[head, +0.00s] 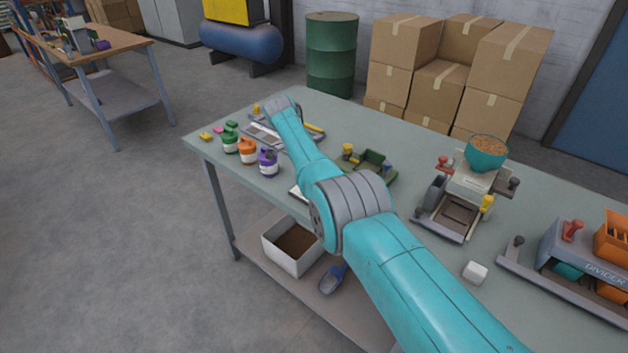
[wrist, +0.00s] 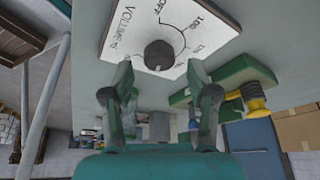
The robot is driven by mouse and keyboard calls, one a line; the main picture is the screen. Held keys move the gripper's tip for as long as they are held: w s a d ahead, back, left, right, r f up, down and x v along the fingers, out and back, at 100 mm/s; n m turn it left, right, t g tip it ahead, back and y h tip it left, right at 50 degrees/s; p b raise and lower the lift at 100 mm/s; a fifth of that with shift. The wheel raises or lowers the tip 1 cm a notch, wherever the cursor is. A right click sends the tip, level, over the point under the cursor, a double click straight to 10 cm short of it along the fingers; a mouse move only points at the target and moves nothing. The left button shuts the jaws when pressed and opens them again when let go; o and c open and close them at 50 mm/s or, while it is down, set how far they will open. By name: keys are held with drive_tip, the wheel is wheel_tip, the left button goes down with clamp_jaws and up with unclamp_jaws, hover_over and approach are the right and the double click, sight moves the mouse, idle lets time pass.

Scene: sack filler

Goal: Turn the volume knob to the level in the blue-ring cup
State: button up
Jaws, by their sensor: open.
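The volume knob (wrist: 160,55) is a dark round knob on a white dial plate (wrist: 122,32) marked VOLUME, OFF and 100. A small pale mark shows at its lower edge. My gripper (wrist: 161,72) is open, one finger to each side of the knob in the wrist view; I cannot tell whether they touch it. In the head view a white plate edge (head: 296,192) shows beside my arm, which hides the knob and my fingers. I cannot make out a blue-ring cup in either view.
A green device (head: 372,166) with a yellow knob stands close right of my arm. Green, orange and purple-marked jars (head: 268,162) stand left. A filler with a teal bowl (head: 486,153), a white cube (head: 475,272) and a divider (head: 590,262) are at right.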

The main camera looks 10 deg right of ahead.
wheel_tip(320, 180, up, 8)
drive_tip(key=shift+r, duration=0.25)
idle(0.4)
